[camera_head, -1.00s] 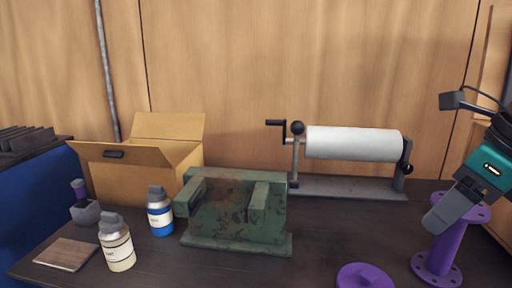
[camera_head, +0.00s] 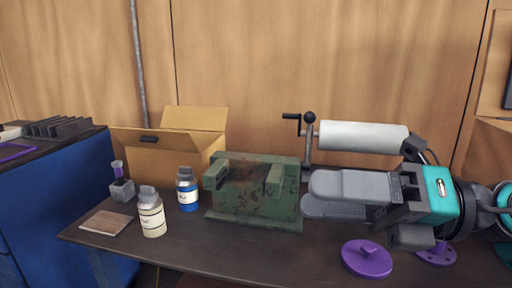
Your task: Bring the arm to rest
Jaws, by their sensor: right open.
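My right gripper (camera_head: 308,197) reaches in from the right with its fingers pointing left, above the table (camera_head: 212,256). Its jaws are open and nothing shows between them. The fingertips are close to the right side of the green, rust-marked metal stand (camera_head: 245,205); I cannot tell whether they touch. A purple flanged pipe is mostly hidden behind my gripper and arm; only its lower flange (camera_head: 437,255) shows. A purple round cap (camera_head: 367,259) with a knob lies on the table below the gripper. My left gripper is not in view.
A white roll (camera_head: 362,136) on a cranked holder stands behind the gripper. An open cardboard box (camera_head: 155,165), a blue-labelled bottle (camera_head: 187,190), a cream-labelled bottle (camera_head: 151,213), a grey holder (camera_head: 121,190) and a wooden block (camera_head: 105,223) stand left. The front middle of the table is clear.

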